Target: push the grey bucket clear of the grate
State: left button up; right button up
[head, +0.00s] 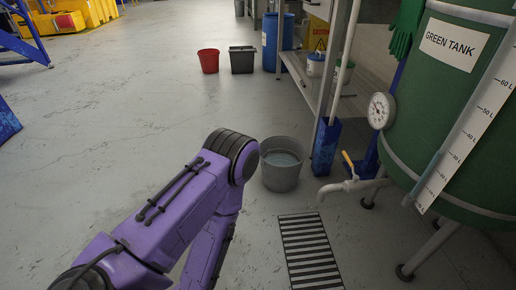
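The grey bucket (281,177) stands upright on the floor near the middle of the head view, with what looks like liquid inside. The slatted grate (310,250) lies in the floor nearer to me. A strip of bare floor shows between the bucket's base and the grate's far end. My purple arm (170,215) comes in from the lower left and bends at a dark joint just left of the bucket, overlapping its left edge in the picture. I cannot tell whether they touch. Neither gripper shows.
The green tank (455,110) stands on legs at the right. Its tap (350,183) reaches toward the grate. A blue holder (326,147) is close on the bucket's right. Red (208,61) and black (242,60) bins stand farther back. Floor at left is open.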

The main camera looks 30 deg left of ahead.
aim_at(282, 157)
jog(key=k, duration=0.5)
jog(key=u, duration=2.1)
jog(key=i, duration=1.4)
jog(key=z, duration=2.55)
jog(key=i, duration=0.5)
